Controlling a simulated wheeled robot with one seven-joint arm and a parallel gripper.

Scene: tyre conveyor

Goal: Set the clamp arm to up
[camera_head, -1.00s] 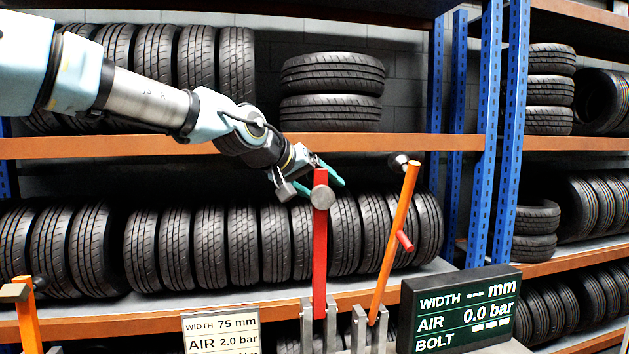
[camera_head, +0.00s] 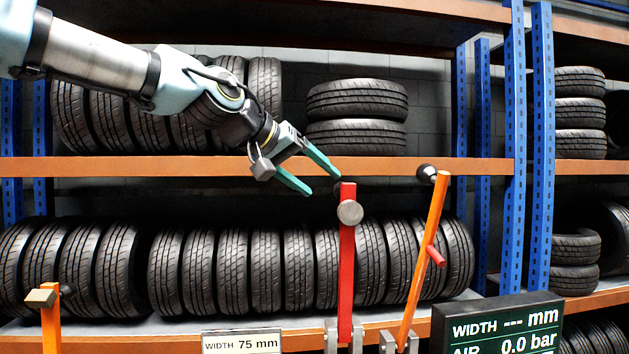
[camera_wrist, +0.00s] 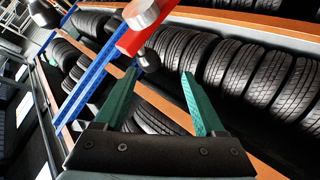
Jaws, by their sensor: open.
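The red arm (camera_head: 347,265) stands upright in a grey bracket (camera_head: 344,338), with a round grey knob (camera_head: 350,212) near its top. An orange lever (camera_head: 422,262) beside it on the right leans right, with a dark ball at its top and a red side peg. I cannot tell from the pictures which one is the clamp arm. My gripper (camera_head: 322,177) is open and empty, up and to the left of the red arm's top, apart from it. In the wrist view the red arm (camera_wrist: 137,38) shows beyond my open fingers (camera_wrist: 155,88).
A dark display (camera_head: 505,325) reading WIDTH and AIR stands at the lower right. A white sign (camera_head: 242,342) is at the bottom. Another orange post (camera_head: 50,325) stands at the lower left. Tyre racks with an orange beam (camera_head: 180,167) and blue uprights (camera_head: 541,150) fill the background.

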